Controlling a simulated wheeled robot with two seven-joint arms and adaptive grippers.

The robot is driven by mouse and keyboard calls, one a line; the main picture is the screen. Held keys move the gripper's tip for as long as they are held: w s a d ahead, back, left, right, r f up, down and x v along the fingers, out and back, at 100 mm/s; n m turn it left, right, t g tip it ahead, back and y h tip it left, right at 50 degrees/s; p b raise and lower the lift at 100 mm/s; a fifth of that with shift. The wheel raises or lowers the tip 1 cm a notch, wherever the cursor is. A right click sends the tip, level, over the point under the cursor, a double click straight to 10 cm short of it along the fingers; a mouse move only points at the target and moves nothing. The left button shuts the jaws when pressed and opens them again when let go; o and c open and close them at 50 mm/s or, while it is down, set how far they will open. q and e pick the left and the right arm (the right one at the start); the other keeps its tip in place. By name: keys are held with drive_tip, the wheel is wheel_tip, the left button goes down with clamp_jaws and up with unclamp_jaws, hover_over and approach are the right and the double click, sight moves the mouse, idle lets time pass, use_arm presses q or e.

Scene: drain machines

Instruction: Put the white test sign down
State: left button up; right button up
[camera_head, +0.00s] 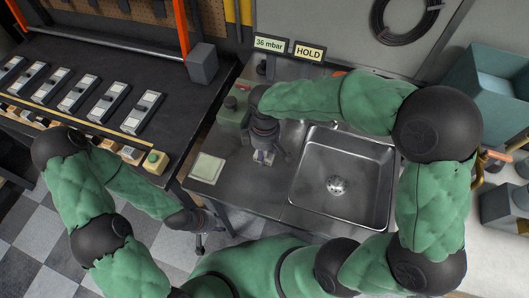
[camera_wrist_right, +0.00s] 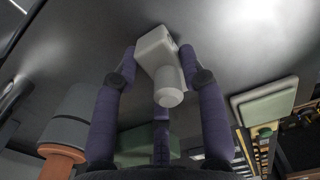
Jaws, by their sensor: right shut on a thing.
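My right gripper (camera_head: 264,152) points down over the dark bench top, left of the sink. In the right wrist view its fingers (camera_wrist_right: 158,62) are shut on a small white piece, which I take to be the white test sign (camera_wrist_right: 155,47). It has a boxy body and a rounded knob facing the camera. Its far side is close to the grey surface; I cannot tell whether it touches. In the head view the arm and fingers mostly hide it. My left gripper (camera_head: 203,228) hangs low beside the bench's left edge, away from the sign; its fingers are too small to read.
A metal sink (camera_head: 345,185) lies right of my right gripper. A pale green pad (camera_head: 207,168) lies to the left on the bench. A green box (camera_head: 232,112) and signs reading 36 mbar (camera_head: 269,43) and HOLD (camera_head: 309,52) stand behind. Several grey devices (camera_head: 108,102) line the left table.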

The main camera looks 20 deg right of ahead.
drive_tip(key=shift+f, duration=0.15)
drive_tip(key=o, duration=1.2)
drive_tip(key=shift+c, duration=0.2)
wheel_tip(320, 180, up, 12)
drive_tip(key=p, duration=0.3)
drive_tip(key=shift+p, duration=0.4)
